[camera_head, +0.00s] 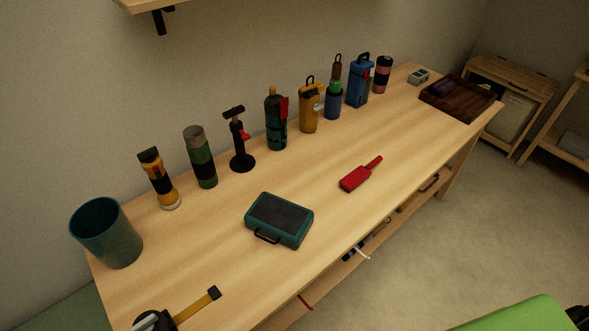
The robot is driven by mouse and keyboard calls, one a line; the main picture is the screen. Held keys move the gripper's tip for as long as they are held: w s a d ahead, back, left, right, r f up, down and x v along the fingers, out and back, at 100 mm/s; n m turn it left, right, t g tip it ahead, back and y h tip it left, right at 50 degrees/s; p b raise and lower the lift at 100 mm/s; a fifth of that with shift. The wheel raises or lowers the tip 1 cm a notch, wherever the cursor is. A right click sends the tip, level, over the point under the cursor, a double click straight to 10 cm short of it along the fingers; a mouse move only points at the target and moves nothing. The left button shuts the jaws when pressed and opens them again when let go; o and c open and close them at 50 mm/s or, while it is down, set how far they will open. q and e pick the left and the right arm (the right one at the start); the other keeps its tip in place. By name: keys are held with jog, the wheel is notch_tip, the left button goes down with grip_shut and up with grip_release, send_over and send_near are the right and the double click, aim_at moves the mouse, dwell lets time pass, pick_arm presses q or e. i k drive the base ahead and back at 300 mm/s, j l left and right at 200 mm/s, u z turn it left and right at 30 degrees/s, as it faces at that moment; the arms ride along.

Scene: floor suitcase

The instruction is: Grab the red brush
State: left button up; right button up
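The red brush (356,179) lies flat on the wooden workbench, right of the middle. Its wide part points toward the lower left and its thin handle toward the upper right. Bare wood surrounds it and nothing touches it.
A teal case (279,219) lies left of the brush on the workbench (225,240). Several bottles and tools line the wall side, with a green cup (106,232) at left. A yellow strip (195,306) lies in front; a dark wooden tray (458,98) sits at the far end.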

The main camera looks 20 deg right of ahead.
aim_at(350, 183)
jog(key=l+u, duration=0.6)
jog(key=l, duration=0.2)
jog(key=l+u, duration=0.3)
jog(key=k+l+u, duration=0.3)
jog(key=l, duration=0.2)
jog(key=l+u, duration=0.3)
jog(key=k+l+u, duration=0.3)
jog(key=i+l, duration=0.1)
